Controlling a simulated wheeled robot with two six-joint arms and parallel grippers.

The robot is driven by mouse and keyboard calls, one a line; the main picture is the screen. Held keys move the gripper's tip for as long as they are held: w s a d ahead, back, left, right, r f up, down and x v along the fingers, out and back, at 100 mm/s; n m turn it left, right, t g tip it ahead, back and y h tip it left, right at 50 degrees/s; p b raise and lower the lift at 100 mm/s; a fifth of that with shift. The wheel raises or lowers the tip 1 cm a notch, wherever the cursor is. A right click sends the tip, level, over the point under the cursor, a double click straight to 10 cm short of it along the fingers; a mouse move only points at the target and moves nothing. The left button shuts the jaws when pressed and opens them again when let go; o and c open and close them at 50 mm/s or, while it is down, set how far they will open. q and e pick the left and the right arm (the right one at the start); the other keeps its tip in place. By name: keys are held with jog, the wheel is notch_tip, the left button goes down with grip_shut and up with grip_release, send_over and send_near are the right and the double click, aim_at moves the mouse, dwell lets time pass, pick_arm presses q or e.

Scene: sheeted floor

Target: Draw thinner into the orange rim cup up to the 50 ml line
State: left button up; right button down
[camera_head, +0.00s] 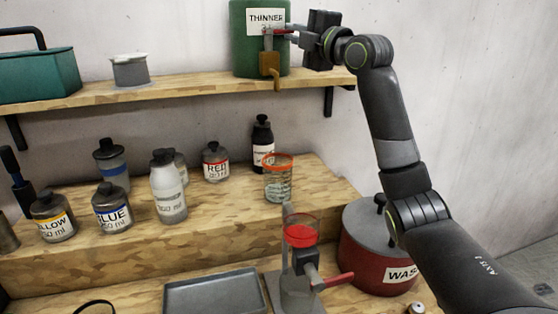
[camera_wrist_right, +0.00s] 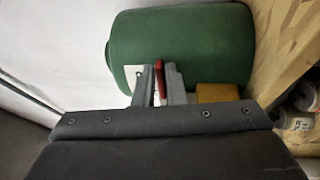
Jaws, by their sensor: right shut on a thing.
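The green thinner drum (camera_head: 259,60) stands on the upper shelf, with a brass tap (camera_head: 271,65) at its front. My right gripper (camera_head: 289,34) is at the tap's red lever (camera_head: 280,31), shut on it. The right wrist view shows the red lever (camera_wrist_right: 159,78) between the two grey fingers (camera_wrist_right: 158,88), in front of the drum (camera_wrist_right: 180,50). The orange rim cup (camera_head: 279,181) is clear, upright and empty-looking, with marks on its side. It stands on the lower wooden step, below the tap. Any liquid stream from the tap cannot be made out. My left gripper is not in view.
Several labelled bottles stand on the step left of the cup, among them a red-label one (camera_head: 215,162) and a blue-label one (camera_head: 112,209). A red waste can (camera_head: 377,258) is at the right and a grey tray (camera_head: 214,291) at the front.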

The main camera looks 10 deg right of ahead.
jog(key=shift+s+a+r, duration=0.15)
jog(key=shift+s+a, duration=0.1)
jog(key=shift+a, duration=0.1)
jog(key=shift+s+h, duration=0.15)
jog(key=shift+h, duration=0.15)
jog(key=c, duration=1.9)
grip_release()
jog(key=shift+s+m, duration=0.1)
jog(key=shift+m, duration=0.3)
jog(key=o, duration=0.5)
jog(key=shift+w+a, duration=0.35)
jog(key=shift+t+h, duration=0.3)
jog(key=shift+d, duration=0.2)
jog(key=shift+f, duration=0.2)
